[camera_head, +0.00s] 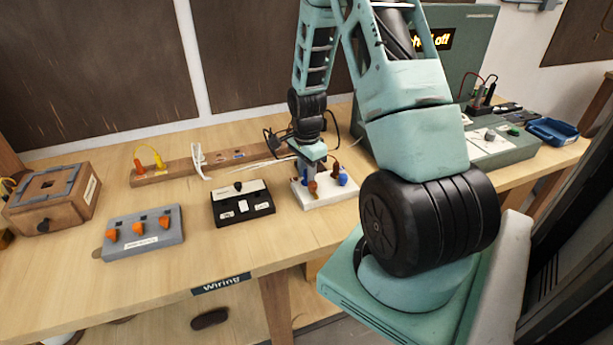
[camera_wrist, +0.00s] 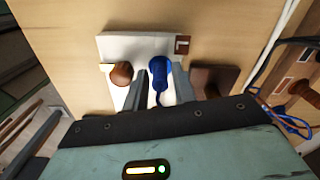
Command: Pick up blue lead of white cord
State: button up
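A blue lead end (camera_wrist: 160,72) with a rounded head stands at the white block (camera_wrist: 135,47) in the wrist view. My gripper (camera_wrist: 161,75) has one grey finger on each side of it, with a narrow gap showing beside the lead. Whether either fingertip touches it I cannot tell. In the head view my gripper (camera_head: 311,172) points down at the left part of the white block (camera_head: 330,197), and a blue piece (camera_head: 343,179) shows on the block's right. A white cord (camera_wrist: 268,45) runs along the right in the wrist view.
A brown knob (camera_wrist: 121,74) and a dark brown piece (camera_wrist: 215,77) flank the blue lead. A black switch box (camera_head: 243,203) and a grey box with orange levers (camera_head: 143,232) stand to the left. The table front is clear.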

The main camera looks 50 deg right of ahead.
jog(key=shift+c, duration=0.4)
grip_shut()
